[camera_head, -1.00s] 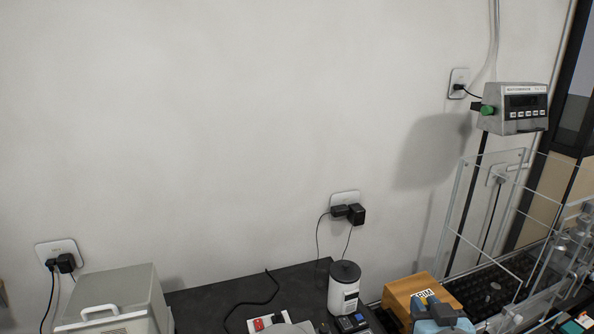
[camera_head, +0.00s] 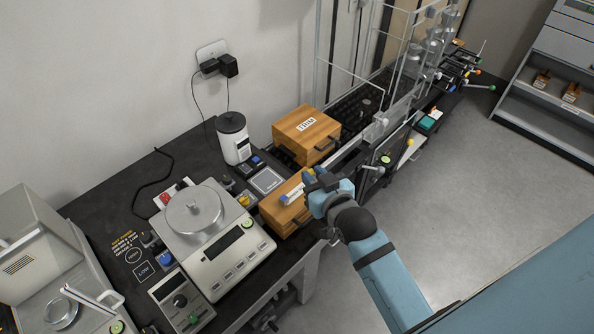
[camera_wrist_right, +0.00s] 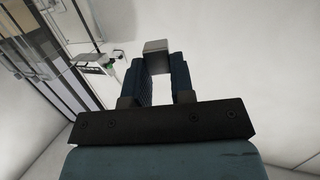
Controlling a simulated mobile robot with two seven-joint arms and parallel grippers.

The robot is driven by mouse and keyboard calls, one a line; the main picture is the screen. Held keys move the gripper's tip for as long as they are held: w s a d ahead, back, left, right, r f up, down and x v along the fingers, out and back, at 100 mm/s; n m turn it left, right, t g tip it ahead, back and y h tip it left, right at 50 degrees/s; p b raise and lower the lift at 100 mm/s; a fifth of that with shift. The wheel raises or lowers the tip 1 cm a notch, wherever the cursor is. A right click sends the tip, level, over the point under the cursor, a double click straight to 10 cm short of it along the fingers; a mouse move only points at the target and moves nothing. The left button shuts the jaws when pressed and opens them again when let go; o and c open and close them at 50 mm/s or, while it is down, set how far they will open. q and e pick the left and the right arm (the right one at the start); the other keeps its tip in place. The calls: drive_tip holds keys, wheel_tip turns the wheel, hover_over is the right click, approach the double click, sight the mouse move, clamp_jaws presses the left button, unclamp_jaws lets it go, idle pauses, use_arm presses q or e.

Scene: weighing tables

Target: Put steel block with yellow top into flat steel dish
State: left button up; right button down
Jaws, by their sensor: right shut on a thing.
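My right gripper (camera_head: 312,180) reaches in from the right above the front wooden box. It is shut on the steel block (camera_wrist_right: 156,46), a small grey block between its fingertips in the right wrist view. A small yellow patch beside the fingers in the head view may be the block's top; the fingers hide most of it. A flat round steel dish (camera_head: 194,208) sits on top of the balance (camera_head: 222,250), left of the gripper and apart from it. A small knob or piece shows on the dish. My left gripper is out of view.
Wooden boxes, one at the back (camera_head: 306,133) and one in front (camera_head: 279,218), stand near the gripper. A white canister (camera_head: 233,138) stands behind. A control box (camera_head: 180,300) sits left of the balance. Another instrument with a round metal pan (camera_head: 60,313) is far left.

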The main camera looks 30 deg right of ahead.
drive_tip(key=s+d+f, duration=0.1)
drive_tip(key=s+f, duration=0.2)
drive_tip(key=f, duration=0.5)
drive_tip(key=s+d+f, duration=0.2)
drive_tip(key=s+f, duration=0.2)
drive_tip(key=f, duration=0.4)
drive_tip(key=shift+s+d+m+h, duration=0.15)
drive_tip(key=shift+d+m+h, duration=0.05)
drive_tip(key=shift+m+h, duration=0.2)
